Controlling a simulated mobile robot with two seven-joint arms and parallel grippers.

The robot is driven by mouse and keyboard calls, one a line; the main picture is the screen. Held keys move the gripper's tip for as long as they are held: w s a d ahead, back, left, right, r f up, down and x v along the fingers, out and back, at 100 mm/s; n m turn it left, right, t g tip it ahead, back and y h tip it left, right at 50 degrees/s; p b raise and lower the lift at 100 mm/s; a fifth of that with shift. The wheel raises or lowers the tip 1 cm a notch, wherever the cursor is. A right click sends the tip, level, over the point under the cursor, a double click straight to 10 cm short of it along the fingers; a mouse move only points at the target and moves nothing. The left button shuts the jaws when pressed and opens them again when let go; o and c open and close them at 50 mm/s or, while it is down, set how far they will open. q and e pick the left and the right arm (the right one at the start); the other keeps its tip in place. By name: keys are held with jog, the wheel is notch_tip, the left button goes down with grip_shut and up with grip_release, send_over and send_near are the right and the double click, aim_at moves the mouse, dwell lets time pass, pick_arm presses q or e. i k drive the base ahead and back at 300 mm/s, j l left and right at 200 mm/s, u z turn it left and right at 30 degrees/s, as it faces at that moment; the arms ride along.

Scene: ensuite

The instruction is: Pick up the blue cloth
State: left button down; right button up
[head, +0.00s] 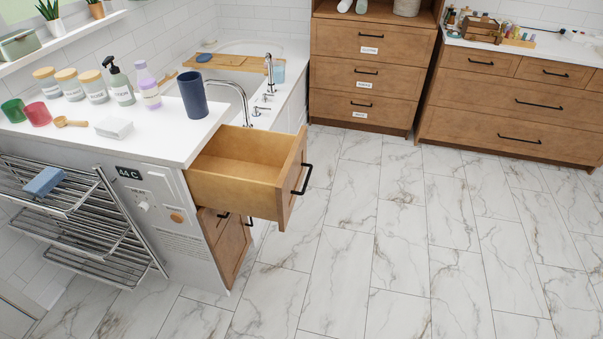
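A folded blue cloth (44,181) lies on the top tier of the chrome towel rack (75,225), at the left of the head view. The rack is on the front of the white counter unit, below the countertop. Neither of my grippers shows in the head view.
A wooden drawer (250,172) stands open and empty to the right of the rack, jutting over the floor. The white countertop (180,135) holds jars, bottles, cups and a dark blue tumbler (193,95). Wooden cabinets (365,70) stand behind. The marble-tiled floor (400,240) is clear.

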aim_at(43, 183)
jog(key=u, duration=1.55)
jog(key=i+j+z, duration=0.1)
jog(key=i+j, duration=0.2)
jog(key=i+j+z, duration=0.1)
jog(key=i+j, duration=0.2)
jog(key=i+j+z, duration=0.15)
jog(key=j, duration=0.25)
jog(key=i+j+z, duration=0.1)
jog(key=i+j, duration=0.25)
jog(key=i+j+z, duration=0.1)
jog(key=i+j, duration=0.15)
jog(key=j, duration=0.15)
jog(key=i+j+z, duration=0.1)
jog(key=j, duration=0.35)
jog(key=i+j+z, duration=0.15)
jog(key=i+j, duration=0.15)
jog(key=j, duration=0.15)
